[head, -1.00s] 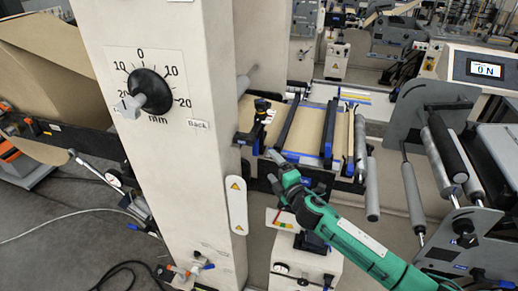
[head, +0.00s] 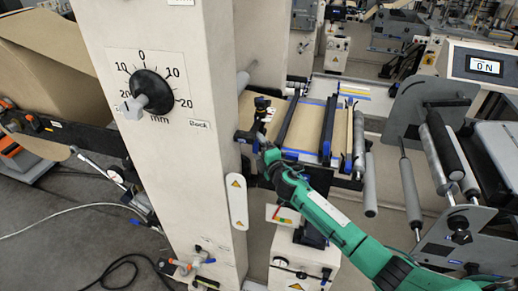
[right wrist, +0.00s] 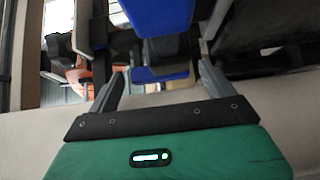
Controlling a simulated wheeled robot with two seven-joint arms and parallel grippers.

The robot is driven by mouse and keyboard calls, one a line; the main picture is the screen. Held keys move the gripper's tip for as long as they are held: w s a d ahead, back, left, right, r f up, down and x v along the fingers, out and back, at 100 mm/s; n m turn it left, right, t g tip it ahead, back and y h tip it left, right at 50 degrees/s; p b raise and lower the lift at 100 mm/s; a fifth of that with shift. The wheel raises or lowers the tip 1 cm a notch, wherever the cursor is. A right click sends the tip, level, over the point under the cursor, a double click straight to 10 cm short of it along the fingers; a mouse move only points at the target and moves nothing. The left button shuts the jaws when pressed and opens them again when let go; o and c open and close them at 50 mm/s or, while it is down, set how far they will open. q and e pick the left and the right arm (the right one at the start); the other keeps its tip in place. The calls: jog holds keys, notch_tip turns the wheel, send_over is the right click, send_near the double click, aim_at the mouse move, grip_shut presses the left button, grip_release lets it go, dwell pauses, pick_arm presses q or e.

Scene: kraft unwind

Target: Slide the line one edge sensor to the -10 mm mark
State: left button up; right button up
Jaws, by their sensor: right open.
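A small black device with blue parts (head: 260,108), which looks like the edge sensor, sits at the left edge of the kraft web (head: 304,124), beside the white column. I cannot read a -10 mm mark there. My right gripper (head: 265,152) is just below it, at the front left of the web frame; the fingertips are small and partly hidden in the head view. In the right wrist view the right gripper (right wrist: 162,88) is open, with a blue-and-black block (right wrist: 160,73) ahead between the fingers and no clear contact. My left gripper is not in view.
The white column (head: 165,150) stands close left of my right gripper, carrying a dial (head: 150,92) with a mm scale. A white box (head: 303,262) stands below the arm. Metal rollers (head: 411,190) are to the right.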

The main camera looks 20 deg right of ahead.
jog(key=c, duration=1.4)
jog(key=shift+s+a, duration=0.25)
jog(key=shift+s, duration=0.1)
jog(key=o, duration=1.4)
jog(key=shift+s, duration=0.1)
jog(key=s+d+b, duration=0.2)
jog(key=s+b, duration=0.2)
jog(key=s, duration=0.9)
jog(key=shift+s+d, duration=0.2)
jog(key=shift+d, duration=0.1)
